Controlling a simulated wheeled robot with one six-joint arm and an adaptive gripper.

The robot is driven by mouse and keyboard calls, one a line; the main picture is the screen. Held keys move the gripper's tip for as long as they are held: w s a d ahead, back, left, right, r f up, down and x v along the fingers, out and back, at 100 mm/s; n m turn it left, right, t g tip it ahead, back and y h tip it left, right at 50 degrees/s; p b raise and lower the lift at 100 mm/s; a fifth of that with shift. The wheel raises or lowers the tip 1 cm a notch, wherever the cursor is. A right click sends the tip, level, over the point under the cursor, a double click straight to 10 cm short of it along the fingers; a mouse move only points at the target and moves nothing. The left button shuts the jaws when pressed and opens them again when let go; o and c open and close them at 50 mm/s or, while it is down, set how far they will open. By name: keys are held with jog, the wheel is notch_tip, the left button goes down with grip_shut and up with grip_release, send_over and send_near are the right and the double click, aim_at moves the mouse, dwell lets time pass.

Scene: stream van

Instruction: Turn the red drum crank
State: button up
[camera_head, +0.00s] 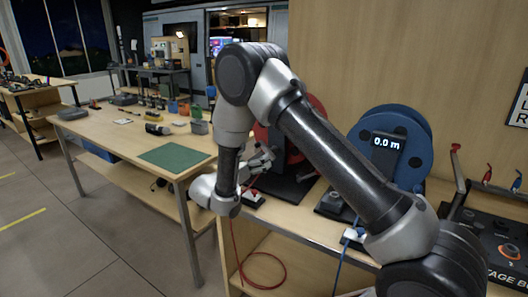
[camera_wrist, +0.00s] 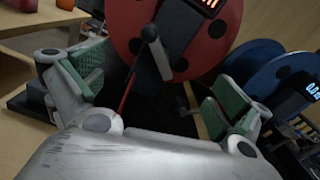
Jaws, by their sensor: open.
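The red drum (camera_wrist: 125,22) stands upright ahead of my gripper in the wrist view. Its crank has a black knob (camera_wrist: 149,33) on a pale arm (camera_wrist: 160,60) across the drum's face. My gripper (camera_wrist: 150,80) is open, with green-padded fingers spread apart. The knob shows between and beyond the fingers; I see no contact. In the head view, my arm covers much of the red drum (camera_head: 318,106), and my gripper (camera_head: 262,163) is just left of its dark stand.
A blue drum (camera_head: 417,115) with a "0.0 m" display stands to the right. A red cable (camera_head: 236,245) hangs over the bench's front edge. A workbench (camera_head: 105,128) with a green mat (camera_head: 174,156) is at left. Open floor lies in front.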

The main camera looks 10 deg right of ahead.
aim_at(265, 151)
jog(key=w+d+m, duration=0.2)
jog(key=w, duration=0.1)
jog(key=w+d+m, duration=0.2)
jog(key=w+d, duration=0.1)
jog(key=shift+w+d+m, duration=0.1)
jog(key=shift+d+m, duration=0.25)
jog(key=shift+m, duration=0.05)
